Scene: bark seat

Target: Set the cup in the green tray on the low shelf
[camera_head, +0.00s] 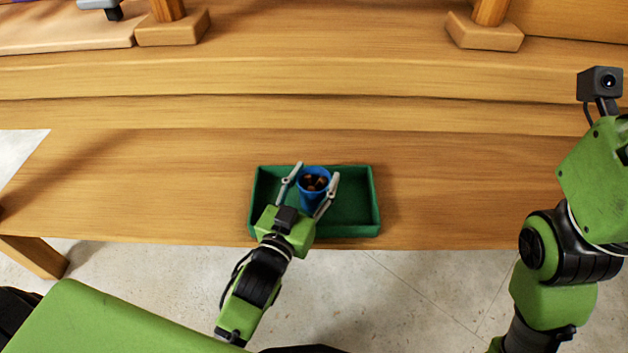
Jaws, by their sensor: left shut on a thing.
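The cup is over the left-middle part of the green tray (376,200). I cannot tell whether its base touches the tray floor; the gripper hides part of it. The tray lies on the wooden shelf near its front edge. My right arm shows at the right side, but its gripper is outside the view.
The wooden shelf (460,190) is clear to the left and right of the tray. Wooden posts on square feet (485,32) stand at the back. A grey object (100,5) shows at the top left. Pale floor (400,300) lies in front.

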